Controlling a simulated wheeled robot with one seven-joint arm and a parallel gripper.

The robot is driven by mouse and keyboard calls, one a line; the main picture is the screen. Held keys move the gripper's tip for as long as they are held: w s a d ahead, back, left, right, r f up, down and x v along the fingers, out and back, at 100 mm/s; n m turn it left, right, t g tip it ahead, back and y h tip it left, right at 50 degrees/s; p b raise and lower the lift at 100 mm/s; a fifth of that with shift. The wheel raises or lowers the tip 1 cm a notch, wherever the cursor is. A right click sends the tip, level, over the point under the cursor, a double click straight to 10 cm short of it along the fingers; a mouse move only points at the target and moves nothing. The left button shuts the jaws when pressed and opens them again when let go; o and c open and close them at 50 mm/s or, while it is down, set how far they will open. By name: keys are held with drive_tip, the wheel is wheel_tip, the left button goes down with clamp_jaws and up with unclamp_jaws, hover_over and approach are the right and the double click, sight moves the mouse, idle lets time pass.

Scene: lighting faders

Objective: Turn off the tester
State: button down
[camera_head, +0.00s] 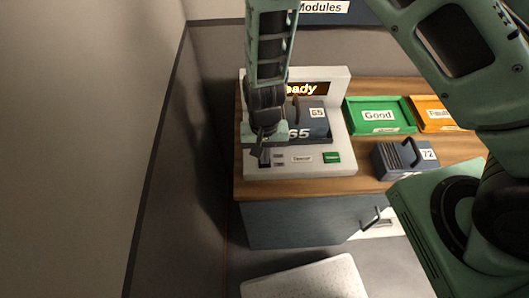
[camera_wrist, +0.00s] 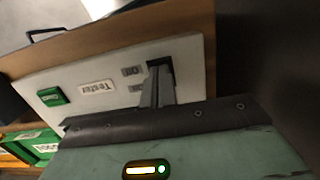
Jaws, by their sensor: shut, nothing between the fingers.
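The tester (camera_head: 312,170) is a pale grey unit at the left end of the wooden counter. Its lit screen (camera_head: 308,88) shows letters ending in "eady", partly hidden by my arm. A dark module marked 65 (camera_head: 312,115) sits in it. In the wrist view, its front panel (camera_wrist: 88,76) carries a "Tester" label (camera_wrist: 97,88), a green button (camera_wrist: 53,96), two small grey marks and a dark switch (camera_wrist: 161,63). My gripper (camera_head: 264,160) is shut and empty, with its fingertips (camera_wrist: 157,78) at the switch. Whether they touch it, and the switch's position, I cannot tell.
A green tray labelled "Good" (camera_head: 404,128) and an orange tray (camera_head: 433,127) stand to the right. A dark module marked 72 (camera_head: 390,162) with a handle lies on the counter (camera_head: 365,185). A wall (camera_head: 168,120) closes off the left side.

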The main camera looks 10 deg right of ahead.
drive_tip(key=shift+s+f+b, duration=0.1)
drive_tip(key=shift+f+b, duration=0.2)
drive_tip(key=shift+f, duration=0.05)
drive_tip(key=shift+r, duration=0.15)
drive_tip(key=shift+d, duration=0.1)
drive_tip(key=shift+w+d+p, duration=0.1)
drive_tip(key=shift+w+p, duration=0.25)
drive_tip(key=shift+w, duration=0.5)
drive_tip(key=shift+r, duration=0.1)
